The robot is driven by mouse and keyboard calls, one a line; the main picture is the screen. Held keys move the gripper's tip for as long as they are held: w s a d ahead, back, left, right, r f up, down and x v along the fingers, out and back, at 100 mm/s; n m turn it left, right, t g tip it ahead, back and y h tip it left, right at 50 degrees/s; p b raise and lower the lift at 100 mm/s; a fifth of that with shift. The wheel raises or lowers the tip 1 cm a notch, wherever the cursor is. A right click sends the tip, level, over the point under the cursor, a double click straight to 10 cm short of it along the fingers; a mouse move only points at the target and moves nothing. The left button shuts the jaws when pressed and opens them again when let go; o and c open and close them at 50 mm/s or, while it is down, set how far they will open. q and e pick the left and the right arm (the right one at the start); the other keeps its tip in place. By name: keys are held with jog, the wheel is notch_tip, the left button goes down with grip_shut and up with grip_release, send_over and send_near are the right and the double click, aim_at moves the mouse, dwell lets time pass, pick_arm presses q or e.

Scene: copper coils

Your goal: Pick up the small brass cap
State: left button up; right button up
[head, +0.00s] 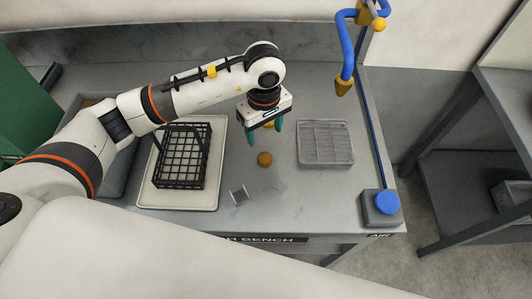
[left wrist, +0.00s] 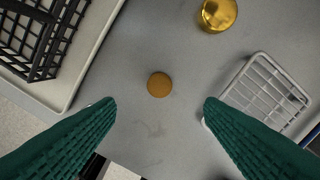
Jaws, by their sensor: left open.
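Two small round pieces sit on the grey bench. One is a matte brown-orange round piece (head: 264,159), near the middle of the left wrist view (left wrist: 159,84). The other is a shiny gold, brass-looking round piece (left wrist: 219,14) at the top of that view; in the head view it is mostly hidden behind my left gripper. I cannot tell for sure which is the brass cap. My left gripper (head: 264,137) is open and empty, pointing down above the bench, with its green fingers apart on either side of the brown piece in the wrist view. My right gripper is not in view.
A black wire rack (head: 182,157) stands in a pale tray (head: 146,196) on the left. A grey slatted tray (head: 325,142) lies to the right. A blue hose (head: 346,45) and blue-button box (head: 381,208) are at the right.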

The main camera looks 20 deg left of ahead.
pick_arm(q)
jog(key=p, duration=0.1)
send_over(264, 157)
notch_tip(264, 157, down, 4)
jog(key=shift+s+d+f, duration=0.1)
jog(key=shift+f, duration=0.1)
jog(key=shift+f+p, duration=0.3)
jog(key=shift+f, duration=0.3)
jog(key=shift+f+p, duration=0.3)
jog(key=shift+f, duration=0.05)
notch_tip(264, 157, down, 4)
jog(key=shift+r+p, duration=0.15)
jog(key=shift+p, duration=0.65)
jog(key=shift+f, duration=0.4)
jog(key=c, duration=1.1)
